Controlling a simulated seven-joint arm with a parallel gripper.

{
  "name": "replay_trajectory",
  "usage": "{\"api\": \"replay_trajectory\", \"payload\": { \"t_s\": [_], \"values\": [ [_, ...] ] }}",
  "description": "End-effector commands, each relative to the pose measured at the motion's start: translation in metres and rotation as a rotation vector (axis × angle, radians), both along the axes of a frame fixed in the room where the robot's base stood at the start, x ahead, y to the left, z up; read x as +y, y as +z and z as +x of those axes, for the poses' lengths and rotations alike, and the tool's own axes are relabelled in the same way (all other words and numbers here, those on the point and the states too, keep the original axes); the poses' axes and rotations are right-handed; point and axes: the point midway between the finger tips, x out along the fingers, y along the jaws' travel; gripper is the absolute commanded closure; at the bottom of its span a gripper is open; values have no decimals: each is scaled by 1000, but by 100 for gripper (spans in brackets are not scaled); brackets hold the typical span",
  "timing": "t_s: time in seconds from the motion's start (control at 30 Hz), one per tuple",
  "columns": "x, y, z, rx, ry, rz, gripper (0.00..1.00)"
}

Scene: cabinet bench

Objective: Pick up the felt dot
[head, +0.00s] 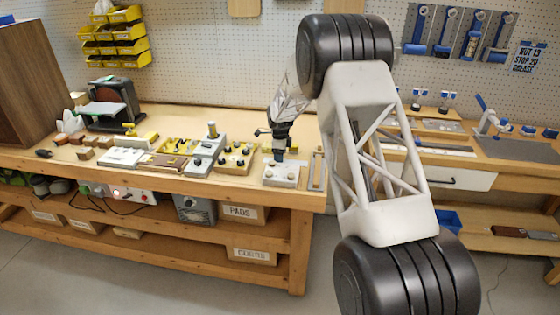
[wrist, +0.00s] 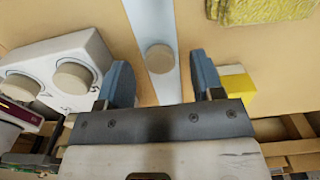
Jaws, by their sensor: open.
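A small round tan disc, which looks like the felt dot (wrist: 159,58), lies on a pale blue-grey strip (wrist: 152,18) in the wrist view. My gripper (wrist: 160,74) is open, with one blue finger on each side of the strip. The dot shows between the fingertips, slightly beyond them in the picture, and nothing is held. I cannot tell the height of the fingers above it. In the head view my gripper (head: 279,156) points down over the front right of the left bench, and the dot cannot be made out there.
A light grey block (wrist: 50,62) with two similar tan discs stands close left of the fingers. A yellow block (wrist: 236,88) sits by the right finger, and a rough yellow piece (wrist: 262,10) lies beyond. Several fixtures crowd the wooden bench (head: 175,118) to the left.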

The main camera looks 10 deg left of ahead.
Motion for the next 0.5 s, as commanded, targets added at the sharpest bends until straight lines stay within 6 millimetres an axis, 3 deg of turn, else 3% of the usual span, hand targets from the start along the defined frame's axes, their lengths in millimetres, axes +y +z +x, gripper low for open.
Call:
{"api": "replay_trajectory", "payload": {
  "t_s": [0.17,0.5],
  "values": [
    [0,-10,0,0,0,0,39],
    [0,-11,0,0,0,0,39]
  ]
}}
